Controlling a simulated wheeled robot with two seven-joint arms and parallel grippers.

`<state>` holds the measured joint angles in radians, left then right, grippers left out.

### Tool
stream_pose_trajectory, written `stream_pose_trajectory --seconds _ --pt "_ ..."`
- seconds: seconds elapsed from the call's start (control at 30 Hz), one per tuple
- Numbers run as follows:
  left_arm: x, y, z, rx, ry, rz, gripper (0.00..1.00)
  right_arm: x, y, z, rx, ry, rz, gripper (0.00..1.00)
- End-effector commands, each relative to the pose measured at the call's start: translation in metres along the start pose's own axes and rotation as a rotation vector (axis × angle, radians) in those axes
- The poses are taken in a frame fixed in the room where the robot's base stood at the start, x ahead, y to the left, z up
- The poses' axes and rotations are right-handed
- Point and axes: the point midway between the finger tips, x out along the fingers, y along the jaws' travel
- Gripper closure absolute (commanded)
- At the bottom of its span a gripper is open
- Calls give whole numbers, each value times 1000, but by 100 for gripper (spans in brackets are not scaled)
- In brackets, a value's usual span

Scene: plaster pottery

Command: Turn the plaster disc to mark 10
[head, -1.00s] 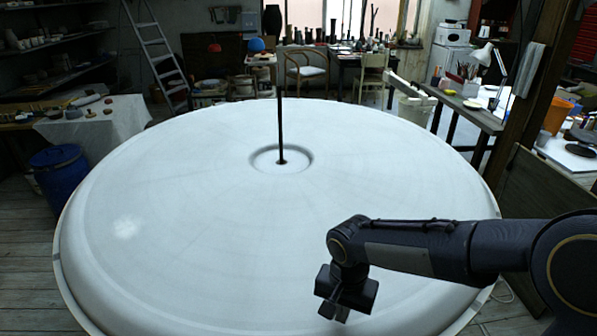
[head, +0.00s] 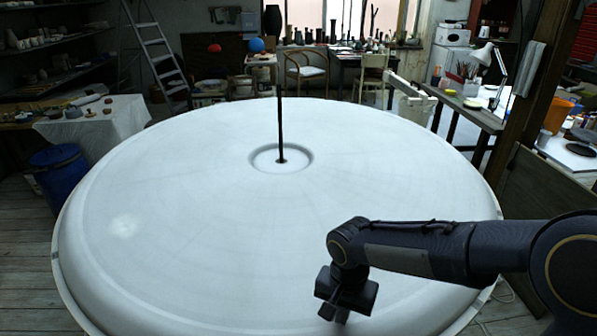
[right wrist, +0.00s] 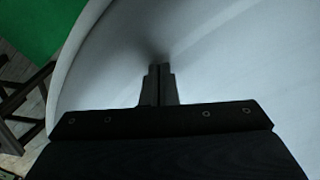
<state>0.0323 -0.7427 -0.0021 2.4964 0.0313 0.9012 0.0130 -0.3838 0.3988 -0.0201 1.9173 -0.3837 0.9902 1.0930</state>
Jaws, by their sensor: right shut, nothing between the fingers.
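The large white plaster disc (head: 200,215) fills the middle of the head view, with faint lines on its top and a rounded edge. A thin dark upright rod (head: 280,125) stands in the round recess (head: 263,157) at its centre. No readable mark numbers show. My right gripper (head: 333,314) points down at the near right part of the disc. In the right wrist view its fingers (right wrist: 160,68) are together and empty, with their tips at or very close to the white surface; a dark shadow lies by them. I cannot tell whether they touch. My left gripper is out of view.
A blue barrel (head: 65,178) and a cloth-covered table (head: 100,122) stand at the left. A wooden post (head: 527,100) and a workbench with a lamp (head: 490,55) are at the right. Chairs and a ladder (head: 155,50) stand behind. The disc's top is otherwise clear.

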Motion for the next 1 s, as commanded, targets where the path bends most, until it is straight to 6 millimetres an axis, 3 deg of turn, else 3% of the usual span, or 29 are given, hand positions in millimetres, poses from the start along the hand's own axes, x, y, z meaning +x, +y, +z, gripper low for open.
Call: stream_pose_trajectory --seconds 0.4,1.0 --pt "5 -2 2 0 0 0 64 8 -2 2 -1 -2 1 100" --pt "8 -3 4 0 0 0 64 10 -37 28 -6 -9 3 100"
